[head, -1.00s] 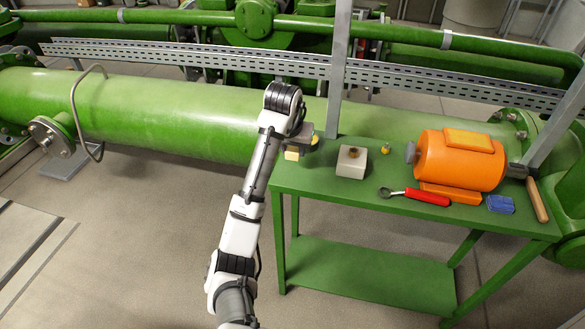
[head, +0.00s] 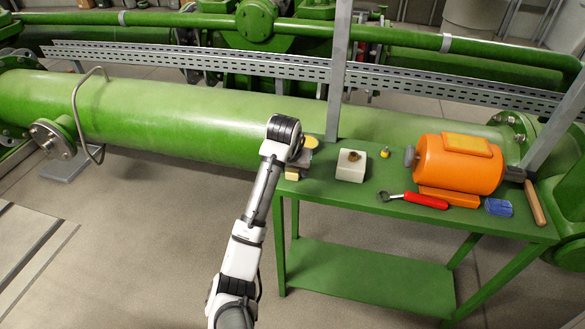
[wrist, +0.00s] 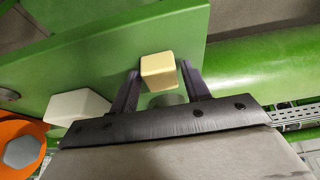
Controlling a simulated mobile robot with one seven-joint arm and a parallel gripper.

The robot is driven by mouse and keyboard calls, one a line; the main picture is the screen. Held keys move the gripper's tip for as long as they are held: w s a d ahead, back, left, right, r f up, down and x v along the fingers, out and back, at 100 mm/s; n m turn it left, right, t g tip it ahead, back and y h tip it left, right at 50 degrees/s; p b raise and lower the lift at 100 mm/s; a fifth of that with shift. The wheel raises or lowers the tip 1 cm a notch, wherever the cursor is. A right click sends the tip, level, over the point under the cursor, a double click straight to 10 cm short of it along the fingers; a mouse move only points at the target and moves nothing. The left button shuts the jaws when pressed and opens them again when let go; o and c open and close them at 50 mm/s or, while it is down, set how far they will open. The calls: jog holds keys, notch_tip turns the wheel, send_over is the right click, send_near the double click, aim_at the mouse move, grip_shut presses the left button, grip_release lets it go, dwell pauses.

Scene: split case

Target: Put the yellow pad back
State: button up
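The yellow pad, a small pale-yellow block (head: 291,175), is at my gripper (head: 296,169) by the left end of the green table (head: 330,192). In the wrist view the yellow pad (wrist: 158,70) sits between the two dark fingers of my gripper (wrist: 160,76). The fingers lie close along its sides, and it appears held. Green table top shows beyond it. I cannot tell whether its underside touches the table.
A white block (head: 350,171) with a brown knob, a small yellow item (head: 385,153), a red-handled tool (head: 425,201), an orange motor (head: 455,168), a blue item (head: 497,207) and a wooden handle (head: 535,203) are on the table. A grey post (head: 336,90) rises behind it.

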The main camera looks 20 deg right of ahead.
jog(key=shift+o, duration=0.8)
jog(key=shift+r, duration=0.2)
jog(key=p+v, duration=0.2)
jog(key=v, duration=0.9)
jog(key=shift+s+a+r, duration=0.2)
jog(key=shift+r, duration=0.15)
